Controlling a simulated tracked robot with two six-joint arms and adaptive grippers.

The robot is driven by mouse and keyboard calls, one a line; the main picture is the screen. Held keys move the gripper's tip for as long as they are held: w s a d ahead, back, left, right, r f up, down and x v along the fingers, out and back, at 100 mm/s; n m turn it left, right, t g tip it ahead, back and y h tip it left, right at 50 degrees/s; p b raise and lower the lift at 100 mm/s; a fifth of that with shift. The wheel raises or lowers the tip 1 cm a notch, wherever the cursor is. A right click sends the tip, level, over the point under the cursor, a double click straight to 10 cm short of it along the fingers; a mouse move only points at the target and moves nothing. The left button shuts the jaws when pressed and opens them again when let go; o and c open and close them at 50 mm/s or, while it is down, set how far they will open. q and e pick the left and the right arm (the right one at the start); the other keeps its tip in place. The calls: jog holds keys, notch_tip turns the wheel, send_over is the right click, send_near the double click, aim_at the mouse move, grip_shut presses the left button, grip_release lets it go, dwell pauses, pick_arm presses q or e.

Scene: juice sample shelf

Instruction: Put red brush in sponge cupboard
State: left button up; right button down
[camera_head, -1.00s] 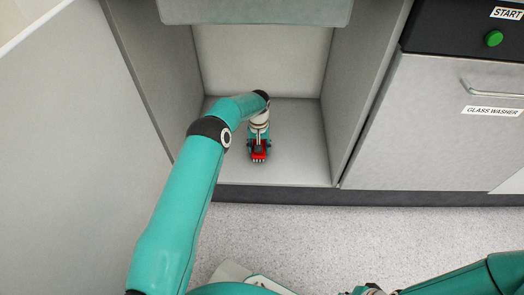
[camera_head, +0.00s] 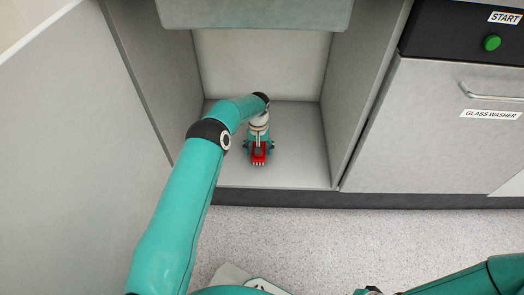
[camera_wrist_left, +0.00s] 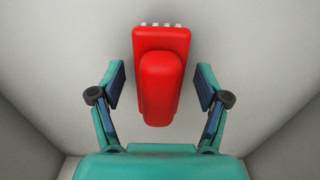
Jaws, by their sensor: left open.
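The red brush (camera_head: 259,154) lies on the floor of the open cupboard (camera_head: 299,143), near its front middle. In the left wrist view the red brush (camera_wrist_left: 160,76) shows its red back and handle, with pale bristle tips at the top edge. My left gripper (camera_head: 258,147) reaches into the cupboard above the brush. In the left wrist view the left gripper (camera_wrist_left: 160,88) has its fingers spread on both sides of the brush, with gaps on each side. My right gripper is not in view; only part of the right arm shows at the bottom right.
Side walls close in the cupboard left and right, and a grey panel (camera_head: 255,13) overhangs its top. A glass washer (camera_head: 455,130) with a green start button (camera_head: 491,43) stands to the right. The speckled floor (camera_head: 300,235) in front is clear.

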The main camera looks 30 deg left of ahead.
pick_arm(q)
notch_tip(320, 180, up, 11)
jog(key=p, duration=0.4)
jog(key=shift+r, duration=0.2)
jog(key=s+d+f, duration=0.2)
jog(key=s+d+f+m+h, duration=0.1)
jog(key=s+d+f, duration=0.1)
jog(key=d+f, duration=0.1)
jog(key=s+d+f+m+h, duration=0.1)
jog(key=s+d+f, duration=0.1)
jog(key=d, duration=0.1)
jog(key=shift+f, duration=0.4)
jog(key=s+d, duration=0.4)
jog(key=s, duration=0.5)
jog(key=s+d+f+h, duration=0.1)
jog(key=s+d, duration=0.3)
jog(key=s, duration=0.5)
jog(key=s+d+f+m+h, duration=0.1)
jog(key=s+d, duration=0.3)
jog(key=s, duration=0.5)
jog(key=shift+f+t, duration=0.2)
jog(key=shift+t, duration=0.1)
jog(key=shift+s, duration=0.1)
